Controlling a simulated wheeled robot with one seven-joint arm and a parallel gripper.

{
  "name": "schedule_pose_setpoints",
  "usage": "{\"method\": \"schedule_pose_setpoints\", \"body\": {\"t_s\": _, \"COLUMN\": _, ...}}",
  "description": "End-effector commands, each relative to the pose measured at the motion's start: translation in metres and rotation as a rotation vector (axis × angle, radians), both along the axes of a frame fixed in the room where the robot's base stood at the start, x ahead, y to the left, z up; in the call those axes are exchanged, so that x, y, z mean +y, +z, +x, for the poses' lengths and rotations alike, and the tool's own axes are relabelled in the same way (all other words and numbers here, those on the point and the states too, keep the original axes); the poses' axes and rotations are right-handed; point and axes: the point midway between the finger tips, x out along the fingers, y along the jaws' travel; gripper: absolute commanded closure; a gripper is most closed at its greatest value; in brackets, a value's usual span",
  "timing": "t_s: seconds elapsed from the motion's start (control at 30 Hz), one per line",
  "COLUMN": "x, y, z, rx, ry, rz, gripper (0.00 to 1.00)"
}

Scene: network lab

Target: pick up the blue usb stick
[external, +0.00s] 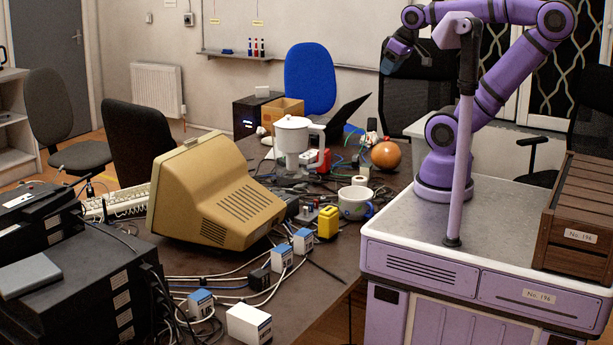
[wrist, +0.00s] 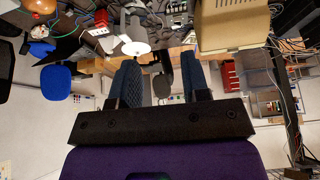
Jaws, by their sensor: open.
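I cannot make out the blue usb stick in either view; it may be hidden among the table clutter or too small to tell. My gripper (external: 390,60) is raised high above the far right side of the cluttered table (external: 335,262) in the external view, well clear of everything on it. In the wrist view my gripper (wrist: 163,82) has its two dark, textured fingers spread apart with nothing held between them.
A wooden crate (external: 585,215) sits on my base.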

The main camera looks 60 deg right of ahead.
Motion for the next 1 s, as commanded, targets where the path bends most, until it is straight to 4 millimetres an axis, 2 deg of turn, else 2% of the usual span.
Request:
{"method": "schedule_pose_setpoints", "body": {"t_s": 0.17, "x": 0.0, "y": 0.0, "z": 0.0, "rx": 0.0, "ry": 0.0, "rz": 0.0, "gripper": 0.6}}
{"method": "schedule_pose_setpoints", "body": {"t_s": 0.23, "x": 0.0, "y": 0.0, "z": 0.0, "rx": 0.0, "ry": 0.0, "rz": 0.0, "gripper": 0.76}}
{"method": "schedule_pose_setpoints", "body": {"t_s": 0.57, "x": 0.0, "y": -0.001, "z": 0.003, "rx": 0.005, "ry": 0.0, "rz": 0.0, "gripper": 0.76}}
{"method": "schedule_pose_setpoints", "body": {"t_s": 0.67, "x": 0.0, "y": -0.004, "z": 0.014, "rx": 0.02, "ry": 0.001, "rz": 0.001, "gripper": 0.76}}
{"method": "schedule_pose_setpoints", "body": {"t_s": 0.77, "x": 0.001, "y": -0.01, "z": 0.034, "rx": 0.044, "ry": 0.001, "rz": 0.002, "gripper": 0.76}}
{"method": "schedule_pose_setpoints", "body": {"t_s": 1.0, "x": 0.003, "y": -0.037, "z": 0.091, "rx": 0.109, "ry": 0.002, "rz": 0.004, "gripper": 0.76}}
